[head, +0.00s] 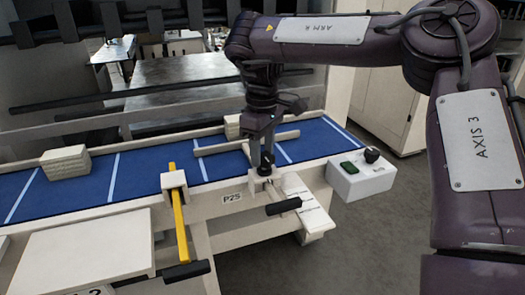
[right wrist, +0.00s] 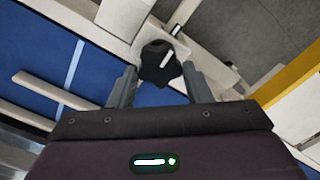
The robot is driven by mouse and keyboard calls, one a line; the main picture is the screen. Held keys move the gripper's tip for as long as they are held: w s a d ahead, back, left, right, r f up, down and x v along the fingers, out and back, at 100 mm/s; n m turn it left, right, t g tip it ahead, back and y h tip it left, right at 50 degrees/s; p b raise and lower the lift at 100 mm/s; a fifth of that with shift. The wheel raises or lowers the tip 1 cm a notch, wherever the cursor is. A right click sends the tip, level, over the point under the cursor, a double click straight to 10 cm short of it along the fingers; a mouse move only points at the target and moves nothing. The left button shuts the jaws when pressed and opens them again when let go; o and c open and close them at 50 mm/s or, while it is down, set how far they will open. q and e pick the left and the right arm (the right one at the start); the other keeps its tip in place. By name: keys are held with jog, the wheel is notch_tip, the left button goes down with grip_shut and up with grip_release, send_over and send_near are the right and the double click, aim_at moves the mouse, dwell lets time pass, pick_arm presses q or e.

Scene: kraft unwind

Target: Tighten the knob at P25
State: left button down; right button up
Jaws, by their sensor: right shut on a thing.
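The black knob (head: 265,168) sits on a pale bracket at the front edge of the blue conveyor, just above the P25 label (head: 232,198). My right gripper (head: 262,158) reaches down from above and is shut on the knob. In the right wrist view the lobed black knob (right wrist: 158,64) with a white mark lies between the two fingertips (right wrist: 160,80). The fingers hide part of the knob's sides in the head view. My left gripper is not in view.
The blue belt (head: 130,178) carries pale blocks (head: 65,162) and a guide rail (head: 222,146). A yellow bar (head: 179,215) stands left of P25. A black-handled lever (head: 284,207) sticks out below the knob. A control box (head: 360,178) with a green button is at right.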

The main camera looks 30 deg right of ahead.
aim_at(262, 155)
jog(key=shift+w+r, duration=0.15)
jog(key=shift+r, duration=0.15)
jog(key=o, duration=1)
jog(key=shift+f, duration=0.15)
notch_tip(262, 155, up, 8)
jog(key=p, duration=0.6)
jog(key=shift+f, duration=0.1)
